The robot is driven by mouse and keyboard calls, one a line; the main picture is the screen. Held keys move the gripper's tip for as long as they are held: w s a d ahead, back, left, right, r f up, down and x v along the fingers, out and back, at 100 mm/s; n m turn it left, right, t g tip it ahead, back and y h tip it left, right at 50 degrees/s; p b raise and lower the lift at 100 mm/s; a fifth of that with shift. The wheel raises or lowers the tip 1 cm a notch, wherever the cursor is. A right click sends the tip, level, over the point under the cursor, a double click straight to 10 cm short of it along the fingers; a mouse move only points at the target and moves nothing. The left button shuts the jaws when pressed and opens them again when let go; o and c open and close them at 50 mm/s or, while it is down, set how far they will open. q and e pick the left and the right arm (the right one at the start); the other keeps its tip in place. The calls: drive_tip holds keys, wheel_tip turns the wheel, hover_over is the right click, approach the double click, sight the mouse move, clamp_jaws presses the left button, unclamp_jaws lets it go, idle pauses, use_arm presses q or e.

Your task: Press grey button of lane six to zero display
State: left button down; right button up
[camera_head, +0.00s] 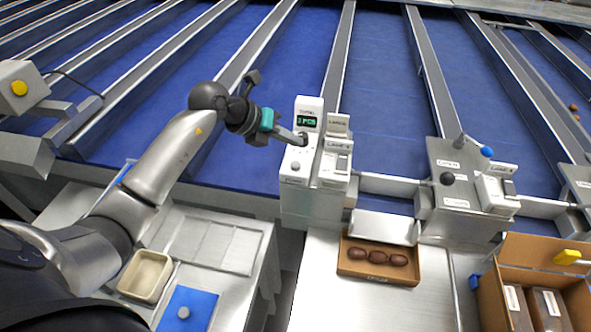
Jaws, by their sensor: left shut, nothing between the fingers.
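A white counter unit (303,172) stands at the end of the lanes, just right of the picture's middle. Its small display (307,121) is lit with green characters that look like "3 PCS". A round grey button (295,166) sits low on its sloping face. My left gripper (301,139) is shut and empty, its tips at the face just below the display and above that button. Whether the tips touch the face, I cannot tell, and they cover what is under them. The lane label beside the unit is too small to read surely. My right gripper is not in view.
A cardboard tray (379,275) with 3 dark dates lies below the unit. A metal box (459,190) with a blue-knobbed lever (486,152) stands to the right. A larger carton (545,253) is at the lower right. A beige tray (145,276) and blue pad (188,308) lie lower left.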

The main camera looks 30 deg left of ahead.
sight(300, 163)
use_arm(q)
wheel_tip(300, 163, down, 4)
drive_tip(key=shift+r+b, duration=0.1)
drive_tip(key=shift+b, duration=1.05)
drive_tip(key=shift+f, duration=0.3)
idle(0.8)
drive_tip(key=shift+f+b, duration=0.4)
drive_tip(key=shift+f, duration=0.05)
drive_tip(key=shift+f+b, duration=0.3)
drive_tip(key=shift+f, duration=0.2)
idle(0.4)
idle(0.4)
drive_tip(key=shift+r+p, duration=0.85)
drive_tip(key=shift+r, duration=0.1)
drive_tip(key=shift+r, duration=0.1)
